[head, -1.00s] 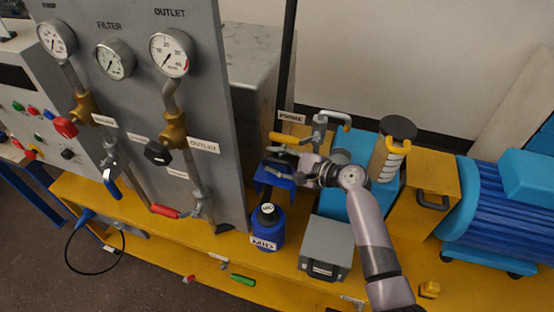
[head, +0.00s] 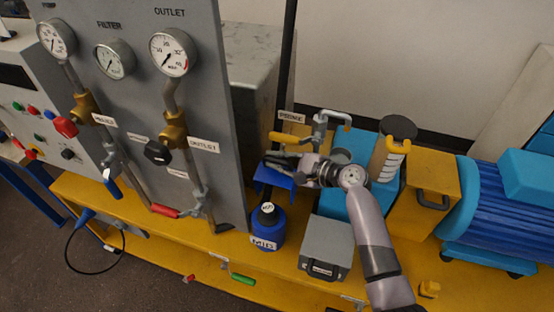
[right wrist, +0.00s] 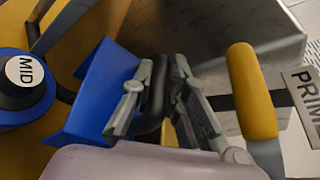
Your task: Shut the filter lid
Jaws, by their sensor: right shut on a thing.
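My right gripper (head: 280,160) is at the middle of the head view, above and behind a blue cylinder (head: 268,230). In the right wrist view its two fingers (right wrist: 157,98) close from both sides on a black curved handle (right wrist: 156,85). A blue angled plate (right wrist: 95,95) lies beside the left finger; it also shows under the gripper in the head view (head: 270,178). I cannot tell for sure which part is the filter lid; the gripper hides what the handle joins. My left gripper is not in view.
A yellow priming lever (head: 286,138) stands close behind the gripper, with a PRIME label (head: 291,117). A grey box (head: 326,246) stands at the front. The gauge panel (head: 150,110) rises to the left. A blue motor (head: 500,215) is at the right.

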